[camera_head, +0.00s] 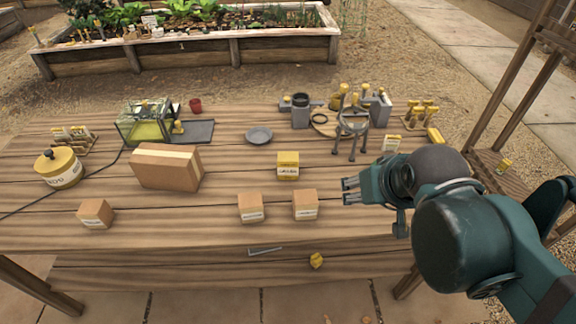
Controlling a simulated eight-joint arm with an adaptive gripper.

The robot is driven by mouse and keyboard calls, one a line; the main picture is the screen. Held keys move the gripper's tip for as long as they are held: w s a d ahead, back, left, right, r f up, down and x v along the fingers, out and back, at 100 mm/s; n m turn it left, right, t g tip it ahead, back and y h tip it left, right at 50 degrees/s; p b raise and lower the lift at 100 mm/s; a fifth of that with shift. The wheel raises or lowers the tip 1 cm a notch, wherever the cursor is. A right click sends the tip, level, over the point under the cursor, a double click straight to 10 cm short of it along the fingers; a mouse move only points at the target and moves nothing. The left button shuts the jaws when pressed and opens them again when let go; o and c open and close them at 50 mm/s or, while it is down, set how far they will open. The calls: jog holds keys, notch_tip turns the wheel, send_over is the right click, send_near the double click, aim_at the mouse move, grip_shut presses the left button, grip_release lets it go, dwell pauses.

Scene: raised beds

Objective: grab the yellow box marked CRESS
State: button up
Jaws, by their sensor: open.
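A small yellow box (288,166) stands near the middle of the wooden table, with a pale label on its front. The print on it is too small to read for certain. My gripper (346,191) comes in from the right above the table, its fingers pointing left. It is open and empty, to the right of the yellow box and apart from it. The whole yellow box is in view and nothing covers it.
Two small brown boxes (251,208) (305,204) stand in front of the yellow box. A large cardboard box (167,167), another small brown box (95,214) and a yellow tin (58,169) are to the left. A grey dish (259,136) and a metal stand (352,133) are behind.

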jog(key=w+a+r+n+g+p, duration=0.2)
jog(key=w+a+r+n+p, duration=0.15)
jog(key=w, duration=0.45)
jog(key=n+g+p, duration=0.5)
jog(key=n+p, duration=0.7)
jog(key=n, duration=0.1)
send_over(287, 156)
jog(key=shift+m, duration=0.25)
jog(key=f, duration=0.9)
jog(key=shift+s+d+f, duration=0.15)
jog(key=shift+d+f, duration=0.15)
jog(key=shift+d, duration=0.05)
jog(key=shift+a+f+p, duration=0.35)
jog(key=shift+f+p, duration=0.05)
jog(key=shift+f, duration=0.2)
jog(key=shift+f, duration=1.3)
jog(key=shift+f, duration=0.1)
jog(key=shift+d+f+b, duration=0.15)
jog(key=shift+f+b, duration=0.3)
jog(key=shift+f, duration=2.05)
